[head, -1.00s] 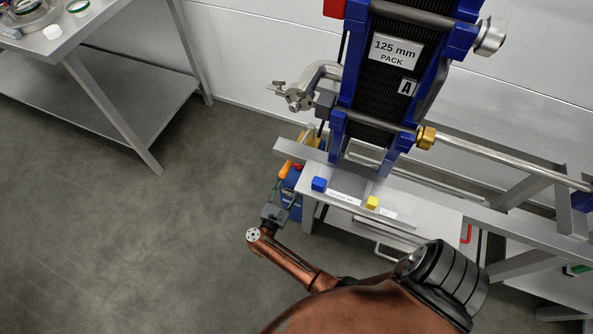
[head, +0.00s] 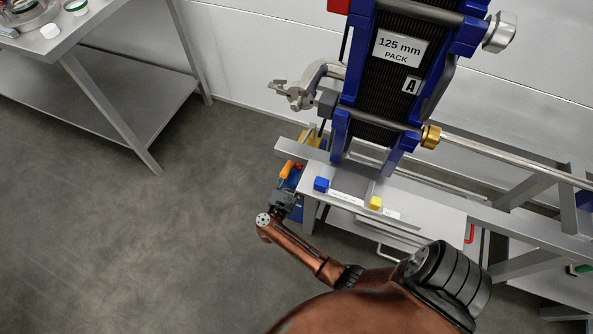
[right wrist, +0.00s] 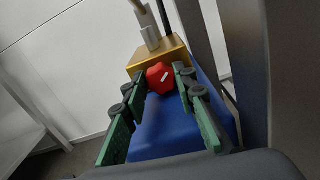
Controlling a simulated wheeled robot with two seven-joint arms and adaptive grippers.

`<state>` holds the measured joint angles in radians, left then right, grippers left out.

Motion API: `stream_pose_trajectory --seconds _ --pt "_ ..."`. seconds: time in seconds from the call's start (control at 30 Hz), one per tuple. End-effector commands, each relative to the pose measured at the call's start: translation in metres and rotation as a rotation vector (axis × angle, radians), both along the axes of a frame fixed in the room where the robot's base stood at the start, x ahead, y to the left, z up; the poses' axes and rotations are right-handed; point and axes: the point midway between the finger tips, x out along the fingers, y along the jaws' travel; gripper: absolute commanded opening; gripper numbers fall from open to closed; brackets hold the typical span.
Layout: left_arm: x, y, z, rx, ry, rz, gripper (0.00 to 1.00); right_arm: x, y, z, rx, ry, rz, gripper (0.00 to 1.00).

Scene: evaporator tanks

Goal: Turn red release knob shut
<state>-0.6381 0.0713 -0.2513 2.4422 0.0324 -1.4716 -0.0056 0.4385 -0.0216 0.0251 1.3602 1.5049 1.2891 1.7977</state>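The red release knob (right wrist: 160,77) shows in the right wrist view, at the front of a gold block (right wrist: 157,55) above a blue body (right wrist: 182,125). A small white mark is on its face. My right gripper (right wrist: 161,80) is open, with one green finger on each side of the knob. The fingertips are around or just short of it; I cannot tell whether either touches. In the head view my right gripper (head: 284,199) is beside the blue unit (head: 298,208) below the bench. The knob cannot be made out there. My left gripper is not in view.
An orange handle (head: 287,169) stands by the blue unit. A grey bench (head: 345,212) with a blue block (head: 321,185) and a yellow block (head: 375,203) is to the right. The plate pack (head: 388,85) rises above.

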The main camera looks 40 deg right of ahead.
Motion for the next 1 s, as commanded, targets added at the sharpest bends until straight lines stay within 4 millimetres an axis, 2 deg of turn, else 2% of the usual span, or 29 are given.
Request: stream_pose_trajectory --seconds 0.03,0.33,0.5,0.8,1.0 --pt "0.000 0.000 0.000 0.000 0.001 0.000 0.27 0.000 0.000 0.000 0.000 0.000 0.000 0.21" --pt "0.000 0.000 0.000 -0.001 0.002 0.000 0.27 0.000 0.000 0.000 0.000 0.000 0.000 0.01" --pt "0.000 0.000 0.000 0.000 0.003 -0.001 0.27 0.000 0.001 -0.001 -0.016 0.045 -0.001 0.01" --pt "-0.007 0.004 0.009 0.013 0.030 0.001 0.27 0.001 0.002 0.000 -0.143 0.355 -0.001 0.01" --pt "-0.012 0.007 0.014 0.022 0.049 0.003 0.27 0.002 0.001 0.000 -0.188 0.457 0.000 0.01"
